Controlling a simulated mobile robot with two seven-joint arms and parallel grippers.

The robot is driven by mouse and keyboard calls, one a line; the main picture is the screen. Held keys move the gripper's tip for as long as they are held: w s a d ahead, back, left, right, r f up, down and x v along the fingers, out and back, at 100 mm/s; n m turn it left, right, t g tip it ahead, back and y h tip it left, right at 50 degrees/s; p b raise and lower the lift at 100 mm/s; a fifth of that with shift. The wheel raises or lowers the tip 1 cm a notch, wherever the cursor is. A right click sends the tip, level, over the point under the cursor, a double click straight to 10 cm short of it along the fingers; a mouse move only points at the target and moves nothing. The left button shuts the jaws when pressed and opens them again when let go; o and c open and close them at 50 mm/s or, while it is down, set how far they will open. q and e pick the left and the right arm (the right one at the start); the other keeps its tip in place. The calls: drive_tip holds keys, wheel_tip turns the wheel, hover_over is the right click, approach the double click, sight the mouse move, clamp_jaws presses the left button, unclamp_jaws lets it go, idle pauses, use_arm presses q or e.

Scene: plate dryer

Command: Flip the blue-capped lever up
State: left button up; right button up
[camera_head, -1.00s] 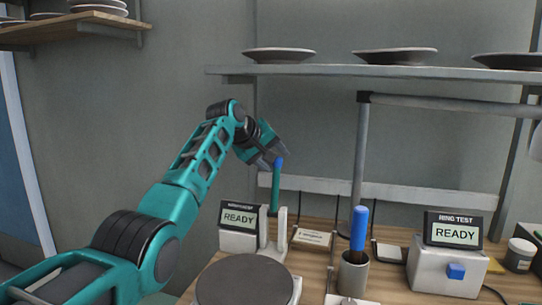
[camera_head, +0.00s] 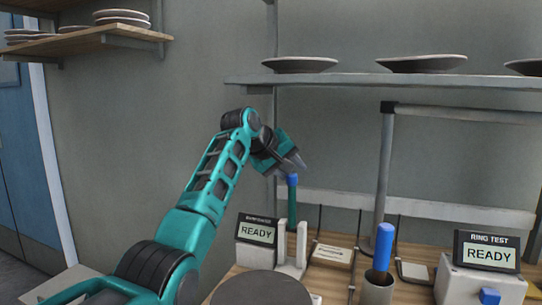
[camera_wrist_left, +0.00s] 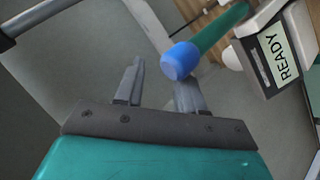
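The lever has a green shaft (camera_head: 292,207) and a blue cap (camera_head: 292,180). It rises from between the white posts (camera_head: 291,245) of a small device with a READY screen (camera_head: 256,232), and looks upright in the head view. My left gripper (camera_head: 293,165) is just above and behind the cap in that view, with its fingers apart. In the left wrist view, my left gripper (camera_wrist_left: 160,84) is open and empty. The blue cap (camera_wrist_left: 180,61) shows just past the fingertips, nearer the right finger; whether it touches is unclear. My right gripper is out of view.
A ring test box (camera_head: 480,284) with a READY screen stands at right. A blue-handled tool (camera_head: 383,247) stands in a metal cup (camera_head: 377,289). A dark round plate (camera_head: 261,289) is in front. A shelf with plates (camera_head: 350,80) hangs above.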

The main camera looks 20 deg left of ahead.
use_arm(q)
drive_tip(key=v, duration=0.9)
drive_tip(key=shift+a, duration=0.25)
